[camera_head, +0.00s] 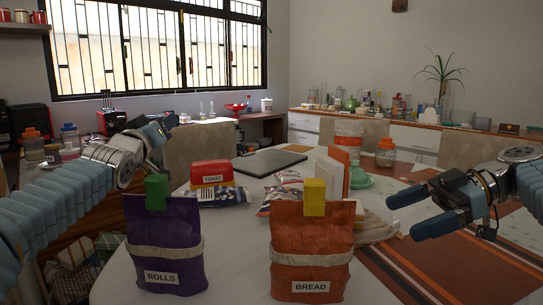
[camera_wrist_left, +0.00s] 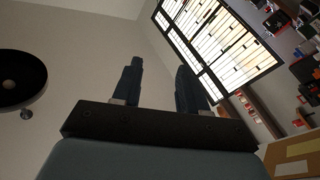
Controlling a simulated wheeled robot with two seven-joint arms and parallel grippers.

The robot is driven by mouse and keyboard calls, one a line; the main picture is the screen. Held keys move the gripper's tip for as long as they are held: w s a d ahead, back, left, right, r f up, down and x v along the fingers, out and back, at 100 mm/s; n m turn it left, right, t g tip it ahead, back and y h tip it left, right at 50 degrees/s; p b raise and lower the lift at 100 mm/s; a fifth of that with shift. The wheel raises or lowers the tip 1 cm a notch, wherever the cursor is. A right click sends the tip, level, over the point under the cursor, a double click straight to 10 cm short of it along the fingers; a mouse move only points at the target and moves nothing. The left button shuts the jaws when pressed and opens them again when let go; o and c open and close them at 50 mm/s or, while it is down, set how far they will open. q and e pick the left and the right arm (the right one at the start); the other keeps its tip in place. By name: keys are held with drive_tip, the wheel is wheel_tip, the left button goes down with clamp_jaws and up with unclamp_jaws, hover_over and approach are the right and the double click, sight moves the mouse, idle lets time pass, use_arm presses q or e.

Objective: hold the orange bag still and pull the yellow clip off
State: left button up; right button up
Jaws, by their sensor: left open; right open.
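The orange bag (camera_head: 311,250), labelled BREAD, stands upright on the white table in the head view. The yellow clip (camera_head: 314,197) sits on its top edge. A purple bag (camera_head: 165,245), labelled ROLLS, stands to its left with a green clip (camera_head: 156,192) on top. My right gripper (camera_head: 408,213) is open and empty, to the right of the orange bag and apart from it. My left arm is raised at the left, and its fingers are hard to make out in the head view. In the left wrist view my left gripper (camera_wrist_left: 160,85) is open and empty, facing the wall and window.
Behind the bags are a red TOAST item (camera_head: 211,173), a dark flat board (camera_head: 270,163), packets and an orange-lidded jar (camera_head: 386,153). A striped cloth (camera_head: 450,262) covers the table's right side. The gap between the two bags is clear.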

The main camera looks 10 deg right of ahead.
sight(339, 240)
use_arm(q)
drive_tip(key=s+d+m+g+h, duration=0.4)
drive_tip(key=s+d+m+g, duration=0.25)
drive_tip(key=s+d, duration=0.85)
use_arm(e)
drive_tip(key=x, duration=1.3)
drive_tip(key=shift+a+f, duration=0.2)
drive_tip(key=shift+a, duration=0.15)
use_arm(q)
drive_tip(key=s+d+m+g, duration=0.2)
drive_tip(key=s+d+g, duration=0.1)
drive_tip(key=s, duration=0.5)
drive_tip(key=s+d+m+g, duration=0.3)
drive_tip(key=s+d, duration=0.2)
drive_tip(key=s, duration=0.2)
drive_tip(key=shift+s+g, duration=0.35)
drive_tip(key=shift+r+m, duration=0.1)
drive_tip(key=shift+m, duration=0.15)
use_arm(e)
drive_tip(key=shift+c, duration=0.2)
